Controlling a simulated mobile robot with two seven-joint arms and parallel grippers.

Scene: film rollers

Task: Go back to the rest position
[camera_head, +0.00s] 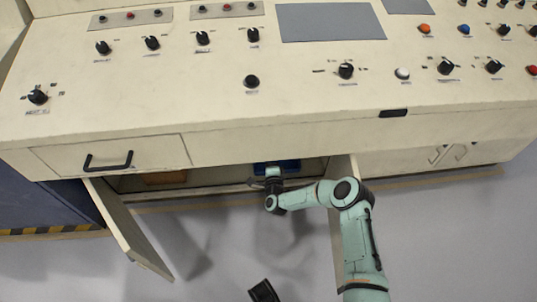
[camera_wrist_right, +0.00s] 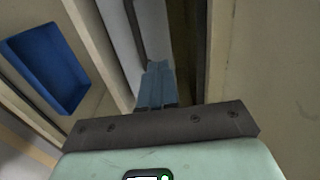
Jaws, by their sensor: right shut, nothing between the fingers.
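My right arm reaches from the lower right to the open cabinet under the console. My right gripper (camera_head: 268,183) is at the cabinet's opening, just in front of a blue tray (camera_head: 288,166). In the right wrist view the right gripper's (camera_wrist_right: 156,72) two blue-grey fingers are together and hold nothing. The blue tray (camera_wrist_right: 47,66) shows there to the left, apart from the fingers. A dark part (camera_head: 263,291) at the bottom edge of the head view looks like my left gripper; its fingers cannot be made out.
The cream console (camera_head: 200,85) with knobs and buttons overhangs the cabinet. Its left door (camera_head: 127,232) stands open, and the right door (camera_head: 337,225) is open beside my right arm. A brown object (camera_head: 165,177) lies inside at left. The floor (camera_head: 215,250) between the doors is clear.

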